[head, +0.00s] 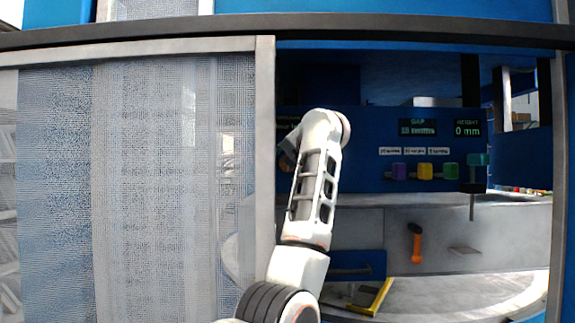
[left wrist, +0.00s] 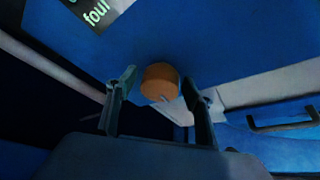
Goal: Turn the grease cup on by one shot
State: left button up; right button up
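An orange-brown round cap, which looks like the grease cup (left wrist: 160,82), sticks out from a blue panel in the left wrist view. A small light mark shows on its lower edge. My left gripper (left wrist: 159,86) is open, with one finger on each side of the cap. Narrow gaps show between the fingertips and the cap. In the head view my white left arm reaches up into the machine opening, and its wrist hides most of the gripper and the cup. My right gripper is in neither view.
A mesh guard (head: 150,180) covers the left of the machine. Right of my arm are a panel with GAP and HEIGHT displays (head: 418,127), coloured knobs (head: 425,171) and an orange-handled lever (head: 416,245). A blue drawer with a handle (head: 352,266) sits below.

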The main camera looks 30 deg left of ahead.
pick_arm(q)
jog(key=c, duration=1)
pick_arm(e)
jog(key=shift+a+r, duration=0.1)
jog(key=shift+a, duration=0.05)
pick_arm(q)
jog(key=shift+m, duration=0.3)
jog(key=shift+m+y, duration=0.9)
jog(key=shift+m, duration=0.1)
jog(key=shift+m+y+b, duration=0.4)
jog(key=shift+m+b, duration=0.1)
jog(key=shift+m, duration=0.8)
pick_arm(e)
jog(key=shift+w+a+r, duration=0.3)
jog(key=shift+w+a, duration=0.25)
